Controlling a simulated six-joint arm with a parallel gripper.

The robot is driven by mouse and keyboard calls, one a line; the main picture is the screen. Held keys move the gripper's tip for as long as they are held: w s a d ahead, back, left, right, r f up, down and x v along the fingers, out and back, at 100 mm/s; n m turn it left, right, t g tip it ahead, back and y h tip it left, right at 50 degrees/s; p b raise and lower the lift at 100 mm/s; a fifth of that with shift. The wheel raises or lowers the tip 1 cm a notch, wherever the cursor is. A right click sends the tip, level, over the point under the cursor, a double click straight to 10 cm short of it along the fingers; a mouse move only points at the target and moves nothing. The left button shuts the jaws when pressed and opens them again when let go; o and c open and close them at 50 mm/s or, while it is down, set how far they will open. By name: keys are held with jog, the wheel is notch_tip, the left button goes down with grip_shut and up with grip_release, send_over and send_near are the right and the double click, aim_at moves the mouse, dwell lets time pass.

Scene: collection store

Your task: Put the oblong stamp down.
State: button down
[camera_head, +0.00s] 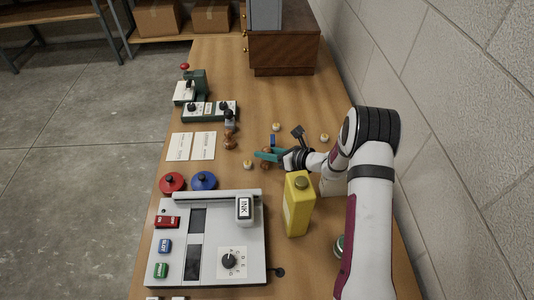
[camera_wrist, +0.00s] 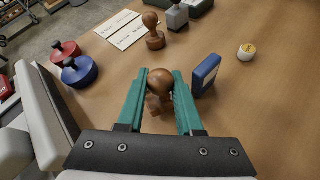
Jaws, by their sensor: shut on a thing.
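My gripper (camera_head: 268,157) has teal fingers, shut on a brown wooden stamp (camera_wrist: 160,82) by its round knob. In the wrist view the stamp's lower part shows between the fingers (camera_wrist: 160,88), but its base shape is partly hidden, so I cannot tell for sure that it is oblong. I cannot tell whether its base touches the table. Another wooden stamp (camera_wrist: 153,30) stands upright on the table ahead, and it shows left of my gripper in the head view (camera_head: 230,140). A grey block stamp (camera_wrist: 177,15) stands just beyond it.
A blue block (camera_wrist: 206,75) stands close beside the right finger. Red (camera_head: 171,182) and blue (camera_head: 203,181) round pads, two paper cards (camera_head: 203,146) and a grey machine (camera_head: 255,270) lie to the left. A yellow can (camera_head: 298,212) stands nearer. Small round pieces (camera_head: 248,165) lie around.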

jog(key=shift+f, duration=0.5)
jog(key=c, duration=0.8)
grip_release()
jog(key=shift+f, duration=0.1)
jog(key=shift+c, duration=0.2)
jog(key=shift+s+d+r, duration=0.15)
jog(key=shift+d+r, duration=0.1)
jog(key=shift+r, duration=0.05)
jog(key=v, duration=1)
jog(key=shift+o, duration=0.7)
jog(key=shift+s+d+r, duration=0.25)
jog(key=shift+s+d, duration=0.05)
jog(key=shift+s, duration=0.05)
jog(key=shift+o, duration=0.9)
jog(key=shift+s+d, duration=0.1)
